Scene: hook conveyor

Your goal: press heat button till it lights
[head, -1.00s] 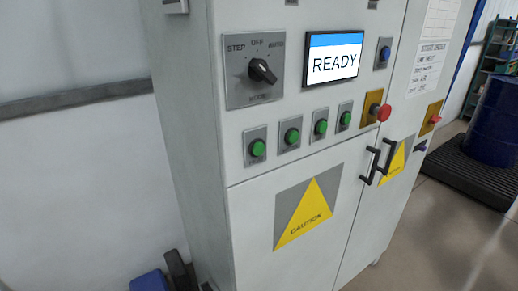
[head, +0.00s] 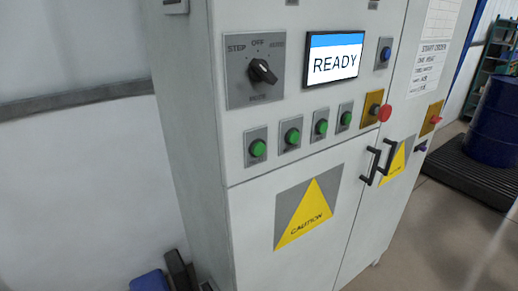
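The control cabinet (head: 212,140) stands in front of me. A row of green push buttons sits on its front: the leftmost (head: 258,148), the second (head: 292,136), the third (head: 321,127) and the rightmost (head: 346,118). Their labels are too small to read, so I cannot tell which is the heat button. None looks clearly lit. The screen (head: 334,66) reads READY. The black mode knob (head: 262,71) sits below STEP, OFF and AUTO. Neither gripper is clearly in view; dark and blue parts at the bottom left edge may be mine.
A red mushroom button (head: 384,113) and black door handles (head: 380,162) stick out from the front. A blue button (head: 385,54) is at the upper right. A blue barrel (head: 494,125) stands on a dark pallet at the right. The floor before it is clear.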

